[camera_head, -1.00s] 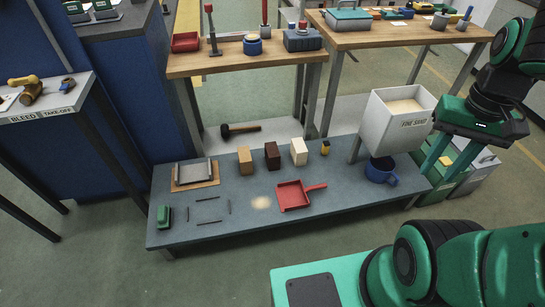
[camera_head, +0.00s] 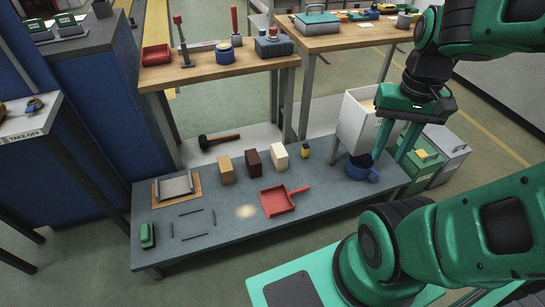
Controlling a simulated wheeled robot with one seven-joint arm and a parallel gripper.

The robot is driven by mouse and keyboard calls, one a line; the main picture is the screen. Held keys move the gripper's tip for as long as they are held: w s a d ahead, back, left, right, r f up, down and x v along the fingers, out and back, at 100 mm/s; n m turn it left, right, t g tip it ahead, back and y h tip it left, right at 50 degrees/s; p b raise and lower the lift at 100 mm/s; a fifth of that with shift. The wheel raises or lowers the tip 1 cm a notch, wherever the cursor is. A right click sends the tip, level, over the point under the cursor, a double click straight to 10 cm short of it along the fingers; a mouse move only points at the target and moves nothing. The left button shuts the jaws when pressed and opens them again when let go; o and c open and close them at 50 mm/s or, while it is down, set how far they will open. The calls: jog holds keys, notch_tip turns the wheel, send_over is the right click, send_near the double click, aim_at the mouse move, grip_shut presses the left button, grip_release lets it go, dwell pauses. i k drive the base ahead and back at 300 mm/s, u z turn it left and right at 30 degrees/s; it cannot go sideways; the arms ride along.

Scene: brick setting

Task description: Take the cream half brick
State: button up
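The cream half brick (camera_head: 280,156) stands upright on the low grey bench (camera_head: 330,205). It is the rightmost of three blocks in a row, right of a dark brown block (camera_head: 253,160) and a tan block (camera_head: 226,168). My gripper (camera_head: 392,158) points down at the right end of the bench, well right of the cream half brick. Its two green fingers are spread apart, with nothing visible between them. The fingers partly cover the area by the blue mug and the white sand box.
A small yellow-and-black item (camera_head: 306,151) stands just right of the cream half brick. A red dustpan (camera_head: 277,201) lies in front of the row. A blue mug (camera_head: 360,170) and a white box (camera_head: 354,120) are near my gripper. A wooden table (camera_head: 215,70) stands behind.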

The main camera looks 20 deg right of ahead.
aim_at(278, 155)
jog(key=i, duration=0.9)
jog(key=z, duration=0.1)
